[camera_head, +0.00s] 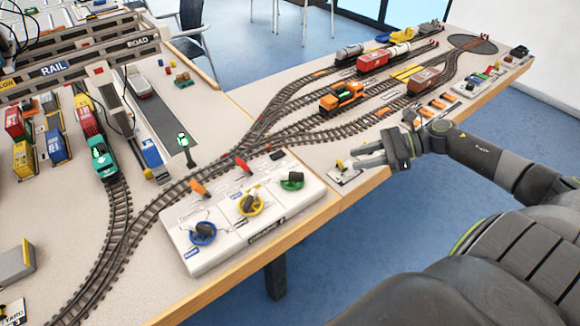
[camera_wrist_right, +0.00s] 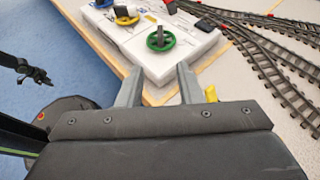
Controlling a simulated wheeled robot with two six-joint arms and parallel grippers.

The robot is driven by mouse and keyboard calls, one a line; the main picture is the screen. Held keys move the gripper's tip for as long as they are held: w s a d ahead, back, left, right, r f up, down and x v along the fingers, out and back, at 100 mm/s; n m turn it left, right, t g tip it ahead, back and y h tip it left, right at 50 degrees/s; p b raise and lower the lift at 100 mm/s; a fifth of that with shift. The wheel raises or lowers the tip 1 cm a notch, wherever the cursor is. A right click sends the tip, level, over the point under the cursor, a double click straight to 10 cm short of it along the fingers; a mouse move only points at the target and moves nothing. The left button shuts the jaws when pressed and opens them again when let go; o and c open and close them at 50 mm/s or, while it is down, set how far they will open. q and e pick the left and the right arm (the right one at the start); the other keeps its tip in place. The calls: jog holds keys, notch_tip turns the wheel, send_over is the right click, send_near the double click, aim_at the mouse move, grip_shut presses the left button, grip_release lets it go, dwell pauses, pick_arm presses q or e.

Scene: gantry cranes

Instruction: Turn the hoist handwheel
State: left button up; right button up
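A white control box (camera_head: 215,245) stands at the table's front edge with a blue handwheel (camera_head: 203,233), a yellow handwheel (camera_head: 250,204) and a green handwheel (camera_head: 291,181), each with a dark knob. I cannot read which one is marked hoist. My right gripper (camera_head: 362,157) is open and empty, right of the box and apart from it. In the right wrist view its two fingers (camera_wrist_right: 159,75) point toward the near corner of the box, with the green handwheel (camera_wrist_right: 161,39) ahead. A dark end of what may be my left arm (camera_wrist_right: 35,75) shows at left there.
Curving train tracks (camera_head: 330,127) run behind the box, with an orange locomotive (camera_head: 342,97). A small card with a yellow piece (camera_head: 342,168) lies near my right gripper. Gantry frames and a green engine (camera_head: 103,158) stand at left.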

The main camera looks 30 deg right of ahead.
aim_at(301, 173)
jog(key=p+x, duration=0.3)
jog(key=x, duration=1.3)
jog(key=shift+w+a, duration=0.3)
jog(key=shift+c, duration=0.3)
grip_shut()
